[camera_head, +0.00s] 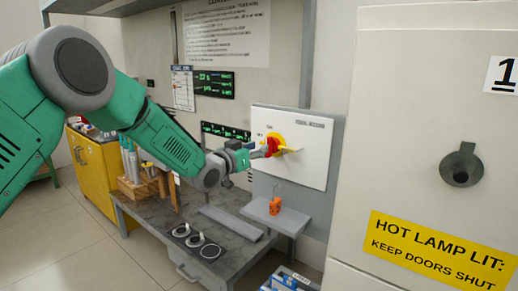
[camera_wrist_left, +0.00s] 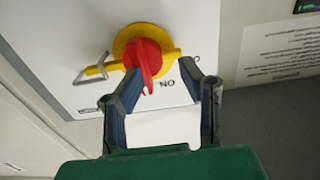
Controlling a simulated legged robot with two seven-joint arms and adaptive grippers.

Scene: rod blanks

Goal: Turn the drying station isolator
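The isolator has a red handle (camera_head: 272,147) on a yellow disc, mounted on a white panel (camera_head: 318,158) on the wall. In the left wrist view the red handle (camera_wrist_left: 146,60) stands close in front of my fingertips, with a yellow bar (camera_wrist_left: 97,70) crossing behind it and a grey wire loop around the bar's left end. Upside-down "ON" lettering shows beside the handle. My left gripper (camera_wrist_left: 162,70) has its fingers apart, the left fingertip close to the handle; contact cannot be told. The gripper also shows in the head view (camera_head: 262,153). My right gripper is out of view.
An orange padlock (camera_head: 275,206) stands on a small grey shelf (camera_head: 293,222) below the panel. A grey bench (camera_head: 150,212) with round pads is below my arm. A large pale cabinet (camera_head: 420,120) with a yellow hot-lamp sign fills the right side.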

